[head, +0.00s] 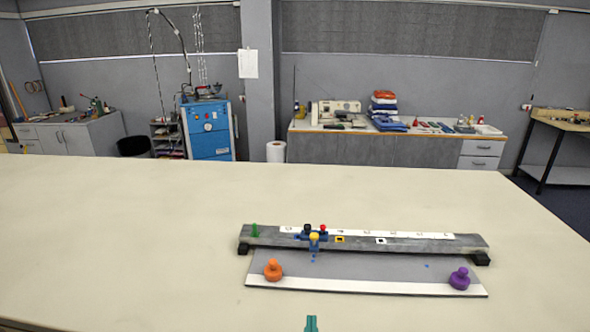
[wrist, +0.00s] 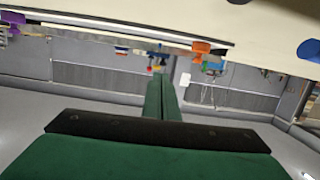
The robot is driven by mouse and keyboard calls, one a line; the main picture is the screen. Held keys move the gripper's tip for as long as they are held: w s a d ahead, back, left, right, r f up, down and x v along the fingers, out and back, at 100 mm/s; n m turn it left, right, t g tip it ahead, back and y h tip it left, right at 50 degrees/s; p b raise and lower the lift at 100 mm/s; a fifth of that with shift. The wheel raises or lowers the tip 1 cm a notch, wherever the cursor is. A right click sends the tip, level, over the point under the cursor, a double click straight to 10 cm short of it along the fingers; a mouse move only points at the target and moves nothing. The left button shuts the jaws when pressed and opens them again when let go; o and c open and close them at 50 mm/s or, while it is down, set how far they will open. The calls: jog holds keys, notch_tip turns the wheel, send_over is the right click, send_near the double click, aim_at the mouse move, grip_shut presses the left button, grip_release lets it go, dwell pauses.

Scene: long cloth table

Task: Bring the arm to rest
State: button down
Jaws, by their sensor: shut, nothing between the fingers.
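My gripper (wrist: 161,78) shows in the wrist view as two long green fingers lying together, with nothing between them. A small green piece at the bottom edge of the head view looks like its tip (head: 311,323). It is apart from the things on the table, on the near side of them. The rest of my arm is out of the head view.
On the cloth table (head: 120,240) a grey rail (head: 430,244) stands on black feet, carrying a blue slider (head: 313,240) and a green peg (head: 254,230). Before it lies a white-edged grey sheet (head: 365,272) with orange (head: 273,270) and purple (head: 460,278) knobs. The table's left is clear.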

jog(key=s+a+f, duration=0.2)
jog(key=s+f, duration=1)
jog(key=s, duration=0.5)
jog(key=s+a+y, duration=0.1)
jog(key=s, duration=1.8)
jog(key=shift+a+f+n, duration=0.3)
jog(key=shift+a+f, duration=0.05)
jog(key=shift+a, duration=0.05)
